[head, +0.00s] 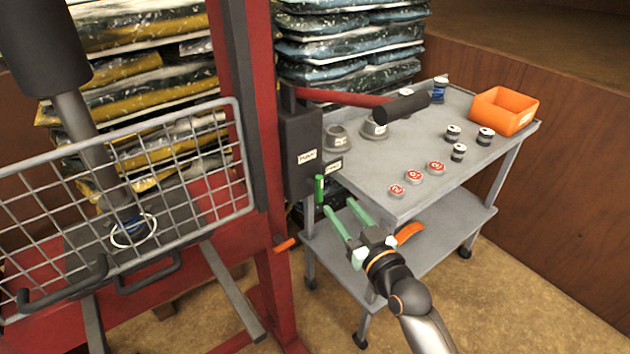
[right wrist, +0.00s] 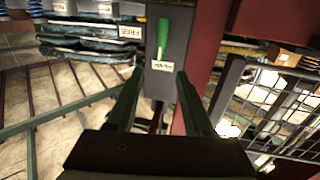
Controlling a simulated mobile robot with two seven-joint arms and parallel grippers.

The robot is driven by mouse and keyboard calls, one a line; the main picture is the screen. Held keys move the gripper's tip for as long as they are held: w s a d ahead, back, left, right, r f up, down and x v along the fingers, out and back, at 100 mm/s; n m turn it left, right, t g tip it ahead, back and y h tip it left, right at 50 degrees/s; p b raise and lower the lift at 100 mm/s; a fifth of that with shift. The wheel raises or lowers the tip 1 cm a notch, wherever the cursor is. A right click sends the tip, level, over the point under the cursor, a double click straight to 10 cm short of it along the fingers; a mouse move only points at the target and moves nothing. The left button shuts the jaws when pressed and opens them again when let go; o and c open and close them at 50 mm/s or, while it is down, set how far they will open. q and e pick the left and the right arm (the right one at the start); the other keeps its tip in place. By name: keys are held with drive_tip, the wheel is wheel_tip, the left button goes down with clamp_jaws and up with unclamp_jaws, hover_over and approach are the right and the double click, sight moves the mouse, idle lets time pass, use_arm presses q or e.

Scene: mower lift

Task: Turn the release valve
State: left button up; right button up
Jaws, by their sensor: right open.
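The release valve shows as a small green handle (head: 319,188) low on the dark box (head: 301,150) fixed to the red post. In the right wrist view the green handle (right wrist: 162,38) lies ahead, with a white label just below it in the picture and another label reading FREE to its left. My right gripper (head: 344,216) is open and empty, its fingers pointing at the handle from the lower right, apart from it. In the right wrist view the gripper (right wrist: 159,73) has its fingertips spread either side of the handle's line. My left gripper is not in view.
A grey cart (head: 385,205) stands right of the box, carrying red-topped discs, small jars, grey cups and an orange bin (head: 504,110). A red lever (head: 340,97) with a black grip reaches over it. A wire guard (head: 130,180) stands left; an orange handle (head: 285,244) sticks out below.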

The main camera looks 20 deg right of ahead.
sight(321, 183)
drive_tip(key=w, duration=0.3)
drive_tip(key=w+a, duration=0.1)
drive_tip(key=w, duration=0.7)
drive_tip(key=shift+a, duration=0.4)
drive_tip(key=shift+c, duration=0.3)
clamp_jaws()
